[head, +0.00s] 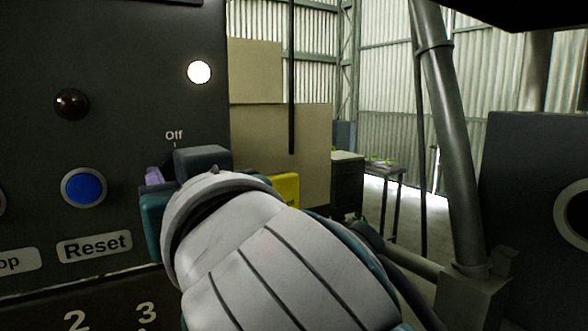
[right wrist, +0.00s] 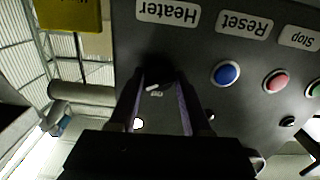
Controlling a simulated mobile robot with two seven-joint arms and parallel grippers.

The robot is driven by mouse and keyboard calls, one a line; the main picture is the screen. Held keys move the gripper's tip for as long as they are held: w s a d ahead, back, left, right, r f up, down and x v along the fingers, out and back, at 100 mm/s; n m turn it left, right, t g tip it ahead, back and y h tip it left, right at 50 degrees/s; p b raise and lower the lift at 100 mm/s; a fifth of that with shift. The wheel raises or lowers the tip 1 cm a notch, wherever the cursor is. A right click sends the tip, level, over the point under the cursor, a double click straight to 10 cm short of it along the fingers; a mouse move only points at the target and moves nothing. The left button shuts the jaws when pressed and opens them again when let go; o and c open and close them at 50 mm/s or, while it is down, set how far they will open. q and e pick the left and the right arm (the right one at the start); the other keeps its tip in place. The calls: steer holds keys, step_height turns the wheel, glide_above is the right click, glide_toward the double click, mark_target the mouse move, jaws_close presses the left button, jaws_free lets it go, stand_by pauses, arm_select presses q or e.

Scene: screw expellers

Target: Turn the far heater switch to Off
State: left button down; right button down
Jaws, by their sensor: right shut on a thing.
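The heater switch is a dark knob (right wrist: 158,74) on the black control panel, under the "Heater" label (right wrist: 167,12) in the upside-down right wrist view. My right gripper (right wrist: 159,80) has one finger on each side of the knob and is shut on it. A short white slanted mark shows on the knob close to the small "Off" label (right wrist: 157,94). In the head view, my right gripper (head: 160,176) is at the panel just below the "Off" label (head: 174,135), and my wrist hides the knob. My left gripper is not in view.
A blue button (head: 84,188) sits above the "Reset" label (head: 95,245). A grey slanted pipe (head: 448,130) and a table (head: 385,168) are to the right.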

steer(key=shift+d+n+p, duration=0.1)
steer(key=shift+n+p, duration=1.55)
steer(key=shift+n, duration=4.05)
steer(key=shift+c, duration=1.8)
jaws_free()
